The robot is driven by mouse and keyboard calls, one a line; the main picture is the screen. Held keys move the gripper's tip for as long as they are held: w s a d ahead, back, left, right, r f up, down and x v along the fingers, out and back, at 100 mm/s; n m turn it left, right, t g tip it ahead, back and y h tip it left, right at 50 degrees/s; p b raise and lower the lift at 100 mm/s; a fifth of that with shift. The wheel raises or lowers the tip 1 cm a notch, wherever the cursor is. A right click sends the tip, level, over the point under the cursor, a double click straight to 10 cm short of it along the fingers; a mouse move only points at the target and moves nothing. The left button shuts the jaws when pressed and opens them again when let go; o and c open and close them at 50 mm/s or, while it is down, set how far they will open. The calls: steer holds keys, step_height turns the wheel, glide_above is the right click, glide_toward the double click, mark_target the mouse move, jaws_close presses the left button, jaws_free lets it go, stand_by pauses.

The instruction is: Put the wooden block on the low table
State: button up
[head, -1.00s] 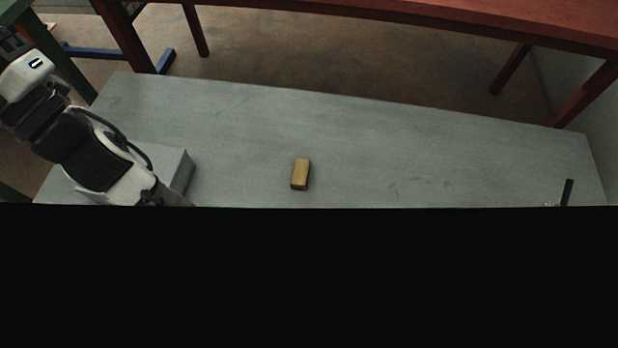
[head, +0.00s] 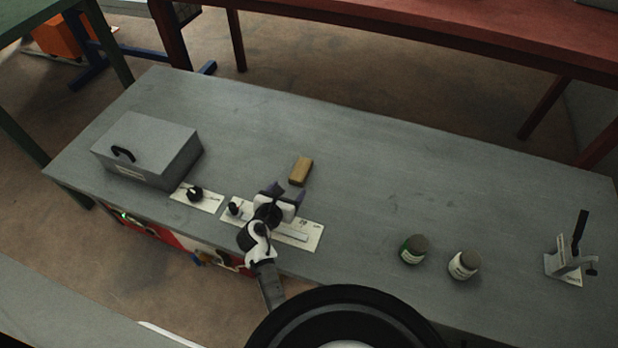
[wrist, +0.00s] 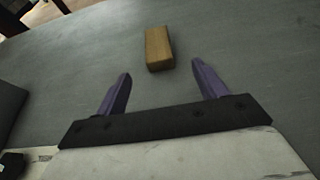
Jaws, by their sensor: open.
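The wooden block (head: 301,170) is a small tan brick lying on the grey table (head: 400,190), near its middle. My gripper (head: 284,189) is just on the near side of the block, with open jaws. In the wrist view the block (wrist: 158,48) lies ahead of the two purple fingers, roughly in line with the gap between them (wrist: 161,84). The space between the fingers is empty, and the block looks clear of both tips. I cannot tell which surface is the low table.
A grey metal box (head: 150,150) with a black handle stands left. Panels with black knobs (head: 196,194) lie along the near edge. Two lidded jars (head: 413,249) (head: 464,265) and a small upright device (head: 570,260) stand right. A red table (head: 440,25) is behind.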

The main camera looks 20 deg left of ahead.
mark_target(299, 173)
steer(key=x, duration=0.8)
steer(key=shift+w+a+b, duration=0.1)
steer(key=shift+w+b, duration=0.15)
steer(key=shift+b, duration=0.15)
steer(key=x, duration=0.5)
steer(key=shift+s+a+f+b, duration=0.1)
steer(key=shift+b, duration=0.25)
steer(key=c, duration=1.2)
steer(key=shift+o, duration=0.2)
